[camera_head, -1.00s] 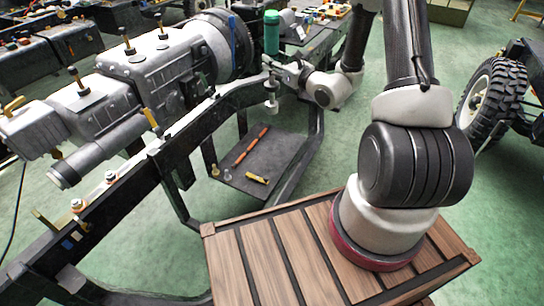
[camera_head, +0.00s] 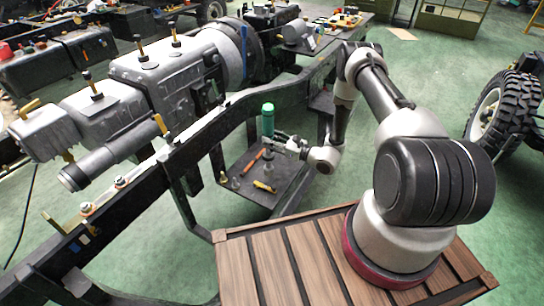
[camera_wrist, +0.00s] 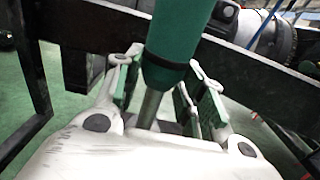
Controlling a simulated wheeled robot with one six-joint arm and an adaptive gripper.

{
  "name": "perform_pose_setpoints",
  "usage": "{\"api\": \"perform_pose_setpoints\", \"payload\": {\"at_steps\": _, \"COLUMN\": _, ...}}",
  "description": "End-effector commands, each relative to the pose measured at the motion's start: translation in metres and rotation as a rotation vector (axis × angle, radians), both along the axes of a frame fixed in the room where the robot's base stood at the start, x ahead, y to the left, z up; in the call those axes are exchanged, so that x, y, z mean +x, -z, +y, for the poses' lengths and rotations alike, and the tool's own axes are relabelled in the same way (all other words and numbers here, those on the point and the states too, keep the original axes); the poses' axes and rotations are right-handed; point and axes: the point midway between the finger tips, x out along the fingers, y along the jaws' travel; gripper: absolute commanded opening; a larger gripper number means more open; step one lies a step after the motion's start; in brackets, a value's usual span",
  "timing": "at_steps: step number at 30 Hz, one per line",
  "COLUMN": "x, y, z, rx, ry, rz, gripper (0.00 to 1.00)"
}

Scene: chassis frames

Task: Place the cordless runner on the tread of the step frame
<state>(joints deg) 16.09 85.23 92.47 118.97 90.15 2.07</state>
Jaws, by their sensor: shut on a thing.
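The cordless runner (camera_head: 268,122) is an upright tool with a green cylindrical body and a grey lower part. My gripper (camera_head: 279,144) is shut on it below the green body. In the wrist view the green body (camera_wrist: 175,48) rises in front of the jaws, and its metal shaft (camera_wrist: 149,108) passes between the finger pads (camera_wrist: 160,88). The tread of the step frame (camera_head: 285,188) is a dark flat plate low beside the chassis. The runner stands over the tread; I cannot tell whether its lower end touches it.
On the tread lie an orange bar (camera_head: 249,160), a yellow tool (camera_head: 264,186) and small fittings (camera_head: 235,183) at the left edge. The dark chassis rail (camera_head: 190,150) runs close behind and left. The tread's right part looks bare.

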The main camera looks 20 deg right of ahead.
Motion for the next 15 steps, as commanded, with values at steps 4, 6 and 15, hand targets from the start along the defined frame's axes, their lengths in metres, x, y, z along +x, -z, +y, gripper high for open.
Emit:
{"api": "perform_pose_setpoints", "payload": {"at_steps": 4, "x": 0.001, "y": 0.017, "z": 0.0, "rx": 0.001, "ry": 0.001, "rz": -0.004, "gripper": 0.0}}
{"api": "perform_pose_setpoints", "payload": {"at_steps": 6, "x": 0.001, "y": 0.022, "z": 0.0, "rx": 0.001, "ry": 0.001, "rz": -0.003, "gripper": 0.0}}
{"api": "perform_pose_setpoints", "payload": {"at_steps": 15, "x": 0.001, "y": 0.059, "z": 0.0, "rx": 0.001, "ry": 0.001, "rz": -0.004, "gripper": 0.0}}
